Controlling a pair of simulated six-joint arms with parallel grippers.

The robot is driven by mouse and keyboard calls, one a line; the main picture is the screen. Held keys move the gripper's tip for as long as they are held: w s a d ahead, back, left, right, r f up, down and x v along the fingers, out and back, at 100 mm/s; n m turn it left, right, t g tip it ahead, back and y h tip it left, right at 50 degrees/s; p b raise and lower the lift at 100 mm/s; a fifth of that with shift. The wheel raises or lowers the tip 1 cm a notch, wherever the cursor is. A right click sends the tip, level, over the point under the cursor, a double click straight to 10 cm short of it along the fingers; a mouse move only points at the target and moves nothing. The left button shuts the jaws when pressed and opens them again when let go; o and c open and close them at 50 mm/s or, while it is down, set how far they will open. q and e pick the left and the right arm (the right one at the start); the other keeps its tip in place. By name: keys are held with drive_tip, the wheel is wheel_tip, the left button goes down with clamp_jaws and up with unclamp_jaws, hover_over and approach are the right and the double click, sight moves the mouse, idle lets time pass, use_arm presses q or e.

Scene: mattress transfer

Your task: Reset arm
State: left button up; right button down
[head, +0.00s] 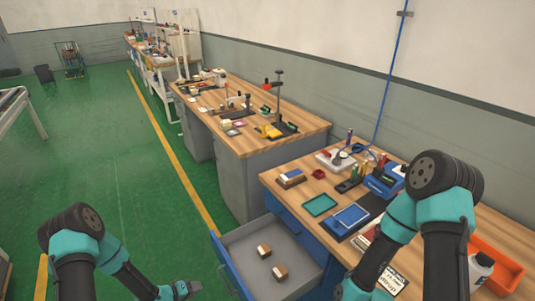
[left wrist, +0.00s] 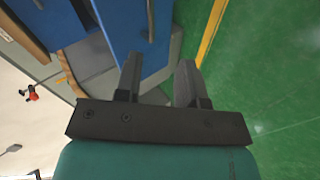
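My left gripper (head: 190,288) is low in the head view, over the green floor to the left of the open drawer, with nothing seen in it. In the left wrist view its two fingers (left wrist: 158,62) stand apart with an empty gap between them. My right arm comes in from the right in the head view, in front of the near workbench (head: 275,179). Its gripper is not visible.
A blue-fronted drawer (head: 240,239) is pulled out from the near bench. Two small brown and white blocks (head: 264,250) (head: 280,272) lie apart in it. The benchtop holds a teal tray (head: 319,205), a blue tray (head: 351,216) and an orange bin (head: 497,262).

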use_arm(q)
drive_tip(key=s+d+r+m+g+y, duration=0.1)
drive_tip(key=s+d+r+g+y, duration=0.1)
drive_tip(key=s+r, duration=0.3)
drive_tip(key=s+d+r+m+g+y, duration=0.2)
drive_tip(key=s+d+r+g, duration=0.2)
drive_tip(key=s, duration=0.7)
drive_tip(key=shift+d+r, duration=0.35)
drive_tip(key=shift+r, duration=0.35)
use_arm(e)
drive_tip(key=c, duration=1.9)
unclamp_jaws()
drive_tip(key=o, duration=1.7)
drive_tip(key=w+a+f+m+h, duration=0.1)
drive_tip(key=w+a+m, duration=0.2)
drive_tip(key=w, duration=0.7)
drive_tip(key=w+a+f+m+h, duration=0.1)
drive_tip(key=w+a+f+m, duration=0.1)
drive_tip(key=w+a, duration=0.6)
drive_tip(key=w+a+f+m+h, duration=0.1)
drive_tip(key=w+a+m, duration=0.3)
drive_tip(key=w, duration=0.8)
drive_tip(key=shift+w+a+f+m+g+h, duration=0.3)
drive_tip(key=shift+a+f+g+h, duration=0.1)
drive_tip(key=shift+a, duration=0.25)
